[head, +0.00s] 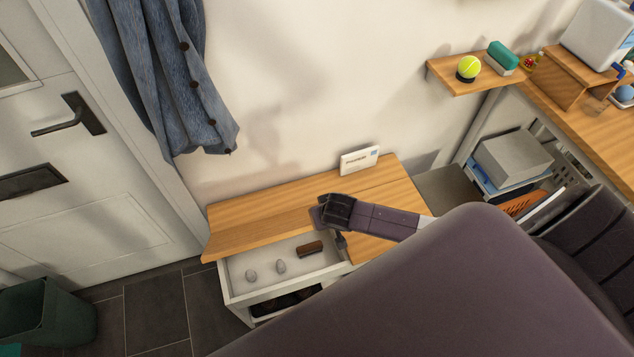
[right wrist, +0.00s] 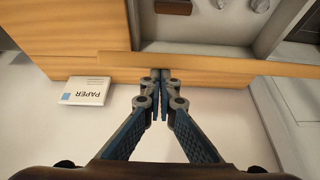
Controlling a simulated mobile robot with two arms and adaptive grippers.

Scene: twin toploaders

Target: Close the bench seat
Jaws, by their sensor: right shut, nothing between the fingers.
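The bench seat is a low wooden-topped bench against the wall. Its left lid (head: 255,222) stands partly open, tilted above a pale compartment (head: 238,273). The lid's edge shows as a wooden strip in the right wrist view (right wrist: 230,65). Two grey egg-shaped things (head: 281,266) and a brown block (head: 311,248) lie inside. My right gripper (head: 341,241) is over the bench beside the lid's right end, mostly hidden under my wrist. In the right wrist view its fingers (right wrist: 160,76) are together and empty, close to the lid's edge; contact cannot be told. My left gripper is not in view.
A white paper box (head: 360,160) stands at the back of the bench top, also in the right wrist view (right wrist: 84,91). A blue garment (head: 165,75) hangs above on the left. A shelf (head: 480,82) and desk are at the right. A dark bin (head: 45,315) stands by the door.

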